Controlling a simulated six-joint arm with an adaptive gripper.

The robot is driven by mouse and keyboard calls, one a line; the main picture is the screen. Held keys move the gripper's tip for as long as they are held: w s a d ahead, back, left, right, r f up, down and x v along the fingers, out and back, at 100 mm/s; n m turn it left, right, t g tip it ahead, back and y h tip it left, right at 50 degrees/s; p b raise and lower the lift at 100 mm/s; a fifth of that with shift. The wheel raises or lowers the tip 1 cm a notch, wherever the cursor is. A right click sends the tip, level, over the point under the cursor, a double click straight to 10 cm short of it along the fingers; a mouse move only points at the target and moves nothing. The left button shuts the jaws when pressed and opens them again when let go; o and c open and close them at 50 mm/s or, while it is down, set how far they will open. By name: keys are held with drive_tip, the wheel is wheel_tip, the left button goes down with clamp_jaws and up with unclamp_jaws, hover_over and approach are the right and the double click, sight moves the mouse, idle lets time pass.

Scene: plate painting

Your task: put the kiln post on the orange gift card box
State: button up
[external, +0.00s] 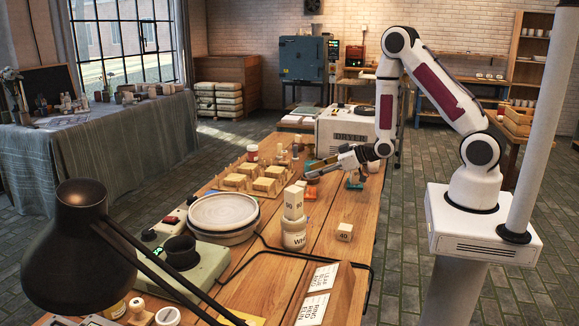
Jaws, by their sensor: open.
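Cream blocks marked with numbers look like kiln posts. One marked 40 (344,232) stands alone on the wooden table. A taller pale block (293,203) stands on a white lidded jar (293,236), with another small block behind its top. I cannot tell which one the task means. My gripper (312,170) is open and reaches left, low over the table, beyond the jar. A small orange item (313,181) shows just below the fingers; I cannot tell whether it is the gift card box. I see nothing held between the fingers.
A round whitish plate (224,212) sits on a wheel left of the jar. A board with several pale blocks (255,180) lies behind it. A white dryer box (346,132) stands at the back. A black lamp (80,235) and a wooden card stand (327,295) are in front.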

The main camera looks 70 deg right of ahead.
drive_tip(key=s+a+r+g+h, duration=0.15)
drive_tip(key=s+r, duration=0.25)
drive_tip(key=r, duration=0.4)
drive_tip(key=s+a+r+g, duration=0.3)
drive_tip(key=s+r, duration=0.1)
drive_tip(key=r, duration=0.4)
drive_tip(key=s+a+r+g, duration=0.1)
drive_tip(key=s+a+r, duration=0.1)
drive_tip(key=s, duration=0.5)
drive_tip(key=s+a+r+y, duration=0.1)
drive_tip(key=s+a+r, duration=0.1)
drive_tip(key=s, duration=0.5)
drive_tip(key=s+a+r+g, duration=0.1)
drive_tip(key=s+a+r, duration=0.2)
drive_tip(key=s, duration=0.5)
drive_tip(key=shift+r+m+g+y, duration=0.35)
drive_tip(key=shift+r+m, duration=0.05)
drive_tip(key=shift+r, duration=0.05)
drive_tip(key=shift+o, duration=0.5)
drive_tip(key=shift+w+a, duration=0.1)
